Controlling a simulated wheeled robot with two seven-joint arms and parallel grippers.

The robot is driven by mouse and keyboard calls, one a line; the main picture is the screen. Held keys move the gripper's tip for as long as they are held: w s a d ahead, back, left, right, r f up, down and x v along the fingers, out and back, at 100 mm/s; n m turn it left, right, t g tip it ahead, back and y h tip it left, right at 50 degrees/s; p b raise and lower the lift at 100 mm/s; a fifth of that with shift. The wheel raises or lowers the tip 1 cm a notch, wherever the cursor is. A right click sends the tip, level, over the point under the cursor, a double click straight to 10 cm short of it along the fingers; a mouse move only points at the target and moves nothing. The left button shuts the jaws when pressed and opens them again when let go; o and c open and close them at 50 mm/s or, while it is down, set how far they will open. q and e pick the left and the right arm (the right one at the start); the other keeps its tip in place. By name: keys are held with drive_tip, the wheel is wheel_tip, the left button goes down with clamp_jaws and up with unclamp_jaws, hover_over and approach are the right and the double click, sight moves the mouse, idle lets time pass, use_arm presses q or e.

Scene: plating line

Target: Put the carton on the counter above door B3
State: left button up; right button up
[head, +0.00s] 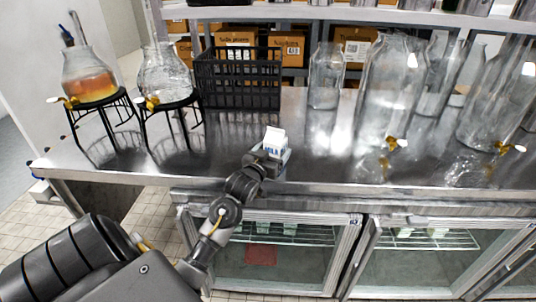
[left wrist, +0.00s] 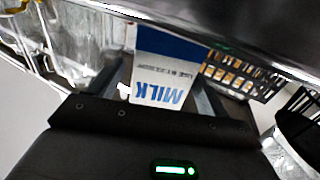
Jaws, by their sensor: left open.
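The carton (head: 274,140) is white and blue with "MILK" lettering. In the head view it stands upright at the counter (head: 330,165), near the front edge and above the left fridge door (head: 285,262). My left gripper (head: 272,154) is open around the carton's lower part. In the left wrist view the carton (left wrist: 165,68) shows upside down between the two spread fingers (left wrist: 165,90). Whether its base touches the counter is hidden. A small label (head: 355,220) sits at the door frame's top right, too small to read. My right gripper is out of view.
A black wire crate (head: 240,82) stands behind the carton. Two glass dispensers on black stands (head: 90,75) (head: 165,72) are at the left. Several clear glass jars (head: 390,95) stand at the right.

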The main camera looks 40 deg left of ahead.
use_arm(q)
drive_tip(key=b+v, duration=0.1)
drive_tip(key=v, duration=1.1)
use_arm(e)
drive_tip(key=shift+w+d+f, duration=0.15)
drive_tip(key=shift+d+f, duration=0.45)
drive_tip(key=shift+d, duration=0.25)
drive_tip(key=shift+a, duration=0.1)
